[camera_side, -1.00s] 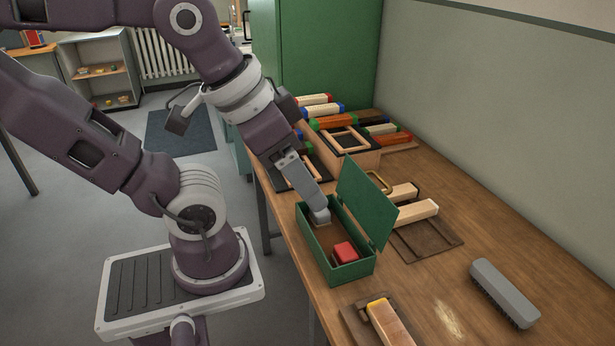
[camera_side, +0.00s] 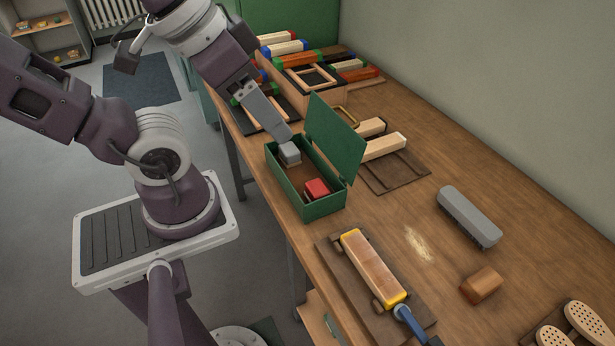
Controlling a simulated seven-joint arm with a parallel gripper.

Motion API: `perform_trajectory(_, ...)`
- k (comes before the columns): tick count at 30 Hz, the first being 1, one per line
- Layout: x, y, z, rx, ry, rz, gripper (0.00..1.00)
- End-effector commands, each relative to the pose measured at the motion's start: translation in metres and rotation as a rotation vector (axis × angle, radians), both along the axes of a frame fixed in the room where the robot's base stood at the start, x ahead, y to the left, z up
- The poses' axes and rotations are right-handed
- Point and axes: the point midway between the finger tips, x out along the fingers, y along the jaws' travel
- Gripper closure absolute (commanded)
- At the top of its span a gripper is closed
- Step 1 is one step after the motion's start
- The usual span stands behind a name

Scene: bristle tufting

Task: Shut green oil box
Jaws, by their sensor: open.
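The green oil box (camera_side: 322,208) stands on the wooden bench with its lid (camera_side: 334,139) raised on the right side. Inside, a red block (camera_side: 316,188) lies at the near end and a grey block (camera_side: 290,154) at the far end. My gripper (camera_side: 284,137) points down at the box's far end, just above the grey block and left of the lid. It is open; the gap between its fingers is hard to make out from this side.
Right of the lid, pale wooden blocks (camera_side: 383,146) lie on a brown board. A yellow-ended brush block (camera_side: 372,268) lies in front, with a grey brush (camera_side: 469,216) to the right. Coloured blocks and frames (camera_side: 310,78) crowd the back. Bare bench lies between.

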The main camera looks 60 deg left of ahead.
Motion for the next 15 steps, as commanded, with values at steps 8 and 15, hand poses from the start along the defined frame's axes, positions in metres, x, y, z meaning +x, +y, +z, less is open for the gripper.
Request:
perform_trajectory(8,0.112,0.028,0.046,0.017,0.171,0.023,0.98)
perform_trajectory(15,0.264,0.101,0.002,0.019,0.403,0.030,1.00)
